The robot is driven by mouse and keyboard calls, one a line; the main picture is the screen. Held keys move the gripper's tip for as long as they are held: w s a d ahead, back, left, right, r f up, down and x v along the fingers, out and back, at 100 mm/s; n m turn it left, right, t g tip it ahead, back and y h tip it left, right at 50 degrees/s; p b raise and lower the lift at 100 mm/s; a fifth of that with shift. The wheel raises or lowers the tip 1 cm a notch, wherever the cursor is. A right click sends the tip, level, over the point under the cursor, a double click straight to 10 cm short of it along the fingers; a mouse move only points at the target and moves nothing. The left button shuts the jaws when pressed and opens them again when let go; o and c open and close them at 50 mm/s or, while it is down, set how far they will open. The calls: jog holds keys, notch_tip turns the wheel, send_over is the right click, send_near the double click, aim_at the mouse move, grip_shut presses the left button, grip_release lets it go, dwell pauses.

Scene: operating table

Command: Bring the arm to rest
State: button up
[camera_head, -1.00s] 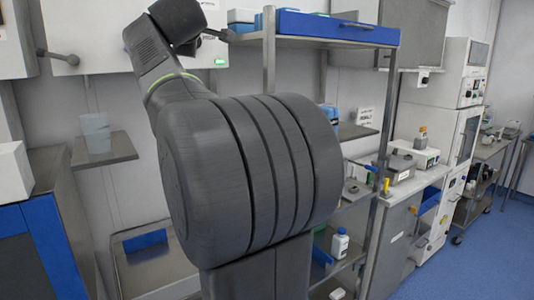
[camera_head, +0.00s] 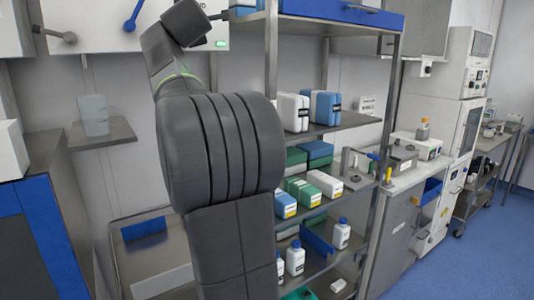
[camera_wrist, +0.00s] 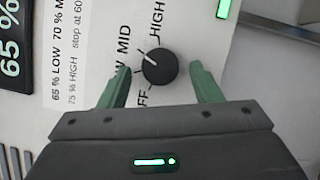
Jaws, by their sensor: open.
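My gripper (camera_wrist: 161,82) is open in the wrist view, with its two green fingers apart. A round black knob (camera_wrist: 159,67) on a white panel (camera_wrist: 90,105) shows between and just past the fingertips. I cannot tell whether the fingers touch it. The knob's white mark points up and left, toward the side lettered MID. My arm stands in the middle of the head view, bent upward toward the wall unit at the top. My gripper itself is mostly hidden there.
A metal shelf rack (camera_head: 397,100) with boxes and bottles stands close right of my arm. A small wall shelf (camera_head: 108,135) is at left, above a metal tray (camera_head: 160,275). A blue cabinet (camera_head: 40,235) is at far left. Blue floor (camera_head: 480,260) is clear at right.

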jog(key=n+y+p, duration=0.2)
jog(key=n, duration=0.3)
jog(key=n+y+p, duration=0.2)
jog(key=n+y, duration=0.1)
jog(key=n, duration=0.3)
jog(key=d+n+y+p, duration=0.1)
jog(key=n+y+p, duration=0.1)
jog(key=n, duration=0.4)
jog(key=shift+w+f+y, duration=0.2)
jog(key=shift+w+y, duration=0.05)
jog(key=shift+y, duration=0.05)
jog(key=shift+f+n+p, duration=0.15)
jog(key=shift+n+p, duration=0.4)
jog(key=shift+n, duration=0.05)
